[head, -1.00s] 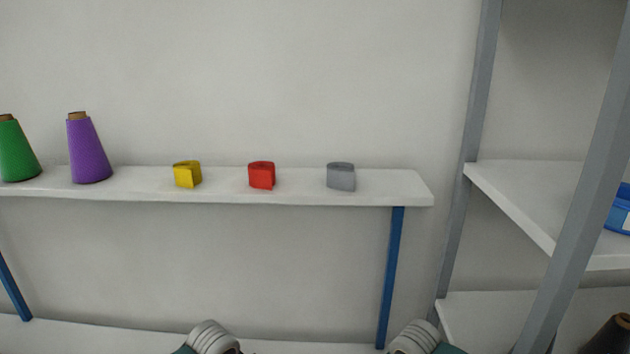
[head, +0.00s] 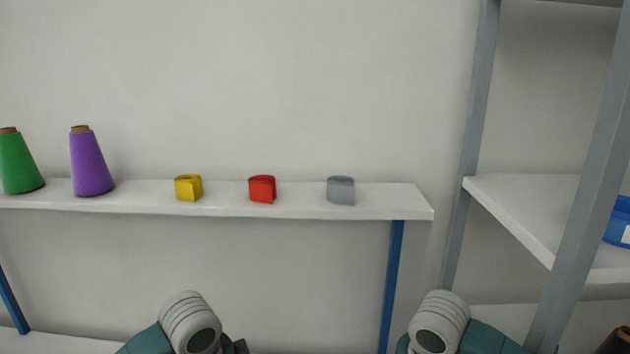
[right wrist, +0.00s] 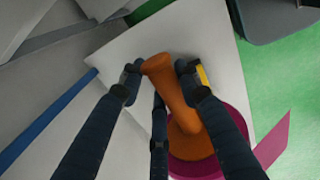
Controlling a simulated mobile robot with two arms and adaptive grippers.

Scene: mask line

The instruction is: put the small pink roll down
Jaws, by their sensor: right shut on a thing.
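In the right wrist view the dark fingers of my right gripper (right wrist: 158,82) are closed around the narrow upper part of an orange flared piece (right wrist: 176,92). A round magenta-pink thing (right wrist: 238,115) with a flat strip (right wrist: 272,140) sticking out to the right lies behind its wide lower end; it may be the pink roll. The right finger and the orange piece cover part of it, and I cannot tell whether the two are joined. My left gripper is not in view.
In the head view a white shelf (head: 310,208) holds a yellow roll (head: 188,188), a red roll (head: 262,189), a grey roll (head: 340,191), a purple cone (head: 91,165) and a green cone (head: 17,165). The shelf's right end is bare. A grey rack (head: 470,140) stands at right.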

